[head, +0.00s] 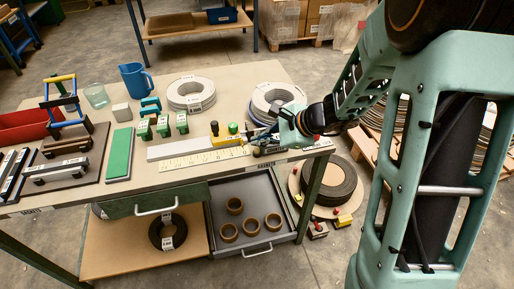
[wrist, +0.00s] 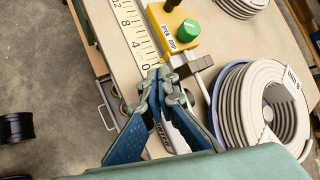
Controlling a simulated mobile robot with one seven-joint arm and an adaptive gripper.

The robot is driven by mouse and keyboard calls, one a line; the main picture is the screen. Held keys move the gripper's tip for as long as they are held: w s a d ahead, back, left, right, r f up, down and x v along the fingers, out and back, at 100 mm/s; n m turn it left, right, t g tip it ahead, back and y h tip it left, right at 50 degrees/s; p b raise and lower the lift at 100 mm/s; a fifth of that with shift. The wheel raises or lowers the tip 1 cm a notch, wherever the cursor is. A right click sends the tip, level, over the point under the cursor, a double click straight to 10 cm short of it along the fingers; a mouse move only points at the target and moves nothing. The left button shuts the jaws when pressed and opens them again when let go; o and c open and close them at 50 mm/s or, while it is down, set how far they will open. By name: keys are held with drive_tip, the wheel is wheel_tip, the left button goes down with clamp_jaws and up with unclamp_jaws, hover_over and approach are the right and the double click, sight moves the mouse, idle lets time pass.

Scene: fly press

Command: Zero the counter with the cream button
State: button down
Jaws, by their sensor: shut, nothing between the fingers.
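My gripper (wrist: 163,80) is shut and empty, with its blue fingertips together. In the head view my gripper (head: 254,135) is low over the right end of the bench's yellow scale. A dark piece with a white lettered label (wrist: 164,128) shows partly between and beneath the fingers; it may be the counter, but I cannot tell. I cannot make out a cream button in either view; the fingers cover part of that area. Whether the fingertips touch anything is unclear.
A yellow block (wrist: 172,28) with a green knob (wrist: 188,30) stands beside the scale (wrist: 130,30), just beyond the fingertips. A coil of grey cable (wrist: 262,95) is close on the right. An open drawer (head: 290,222) juts out below.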

sight(259, 150)
drive_tip(key=shift+r+p, duration=1.7)
drive_tip(key=shift+r, duration=0.75)
